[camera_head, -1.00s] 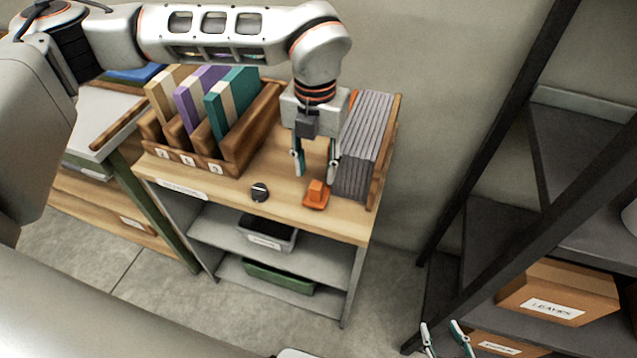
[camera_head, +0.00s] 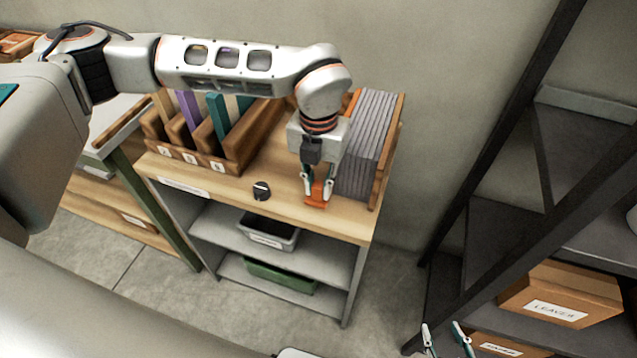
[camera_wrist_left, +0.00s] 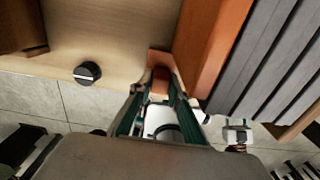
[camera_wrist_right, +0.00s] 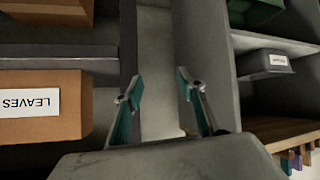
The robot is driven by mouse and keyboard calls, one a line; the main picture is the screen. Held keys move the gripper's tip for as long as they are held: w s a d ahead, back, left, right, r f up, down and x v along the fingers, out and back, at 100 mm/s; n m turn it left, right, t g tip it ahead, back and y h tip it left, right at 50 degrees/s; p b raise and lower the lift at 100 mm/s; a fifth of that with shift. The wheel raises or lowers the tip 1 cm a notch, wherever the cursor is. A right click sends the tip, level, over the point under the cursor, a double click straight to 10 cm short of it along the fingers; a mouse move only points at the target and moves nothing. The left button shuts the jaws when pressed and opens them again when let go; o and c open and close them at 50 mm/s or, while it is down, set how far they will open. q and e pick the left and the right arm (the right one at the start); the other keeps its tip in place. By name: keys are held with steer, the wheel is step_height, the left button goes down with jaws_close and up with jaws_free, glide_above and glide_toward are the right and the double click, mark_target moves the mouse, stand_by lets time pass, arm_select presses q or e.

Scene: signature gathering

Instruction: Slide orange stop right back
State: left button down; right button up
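The orange stop (camera_head: 319,203) sits near the front edge of the wooden top, left of the grey upright slabs (camera_head: 366,140). In the left wrist view its raised knob (camera_wrist_left: 160,80) is between my finger pads, which look closed on it; the tips partly hide it. My left gripper (camera_head: 317,195) points down over the stop, fingers on either side. An orange upright face (camera_wrist_left: 212,40) lies beside the slabs in that view. My right gripper (camera_wrist_right: 152,88) is open and empty, away from the wooden top; it also shows at the bottom of the head view (camera_head: 444,332).
A black knob (camera_head: 262,190) stands on the top, left of the stop. A wooden rack (camera_head: 235,165) with coloured boards stands further left. Bare wood lies between rack and slabs. A dark shelf with a LEAVES box (camera_head: 560,293) stands at the right.

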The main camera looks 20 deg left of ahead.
arm_select(q)
steer(key=a+p, duration=0.1)
steer(key=a, duration=0.3)
steer(key=shift+w+r, duration=0.1)
steer(key=shift+a, duration=0.4)
steer(key=shift+d, duration=0.1)
steer(key=c, duration=1.9)
jaws_free()
step_height(320, 180, up, 12)
steer(key=shift+f, duration=0.1)
